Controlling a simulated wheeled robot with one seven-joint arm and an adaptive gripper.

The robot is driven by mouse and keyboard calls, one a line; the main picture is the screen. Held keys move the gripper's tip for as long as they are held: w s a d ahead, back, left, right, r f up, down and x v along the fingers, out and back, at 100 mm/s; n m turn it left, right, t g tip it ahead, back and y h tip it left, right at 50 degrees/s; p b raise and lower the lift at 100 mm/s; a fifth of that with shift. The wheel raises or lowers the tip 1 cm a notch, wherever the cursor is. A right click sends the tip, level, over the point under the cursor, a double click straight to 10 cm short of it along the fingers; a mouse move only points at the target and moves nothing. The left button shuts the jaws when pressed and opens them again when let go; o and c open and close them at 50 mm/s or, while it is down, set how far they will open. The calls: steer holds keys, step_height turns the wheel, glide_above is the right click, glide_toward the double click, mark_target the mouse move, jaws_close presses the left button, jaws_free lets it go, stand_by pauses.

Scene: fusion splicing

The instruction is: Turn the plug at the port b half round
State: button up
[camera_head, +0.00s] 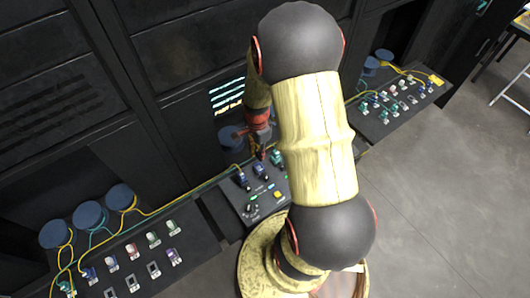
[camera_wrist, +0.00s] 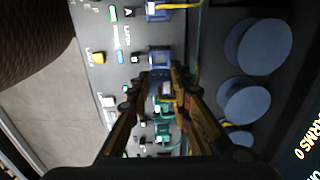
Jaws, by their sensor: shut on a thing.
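My gripper (camera_wrist: 165,80) points at the splicing panel (camera_head: 238,205), its two fingers closed around a small plug (camera_wrist: 164,90) at the middle blue port (camera_wrist: 160,58). The head view shows my gripper (camera_head: 260,153) just above that blue port (camera_head: 261,170). The plug is mostly hidden between the fingers, so how it is turned and how deep it sits cannot be told. A blue port with a yellow cable (camera_wrist: 160,10) lies on one side; teal ports (camera_wrist: 162,130) lie on the other.
The panel also carries a yellow button (camera_wrist: 97,58) and small green and white parts. Blue cable spools (camera_wrist: 262,45) stand beside it. A left panel (camera_head: 140,262) and right panel (camera_head: 400,112) hold more connectors and cables. The floor (camera_head: 430,200) at right is clear.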

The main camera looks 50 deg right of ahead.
step_height(320, 180, down, 3)
steer(key=shift+r+b, duration=0.15)
steer(key=shift+b, duration=0.8)
steer(key=shift+f+b, duration=1.2)
steer(key=shift+f, duration=0.6)
steer(key=shift+f+b, duration=0.35)
steer(key=shift+f, duration=0.15)
steer(key=o, duration=1)
steer(key=shift+r, duration=0.1)
step_height(320, 180, up, 12)
steer(key=shift+f, duration=0.1)
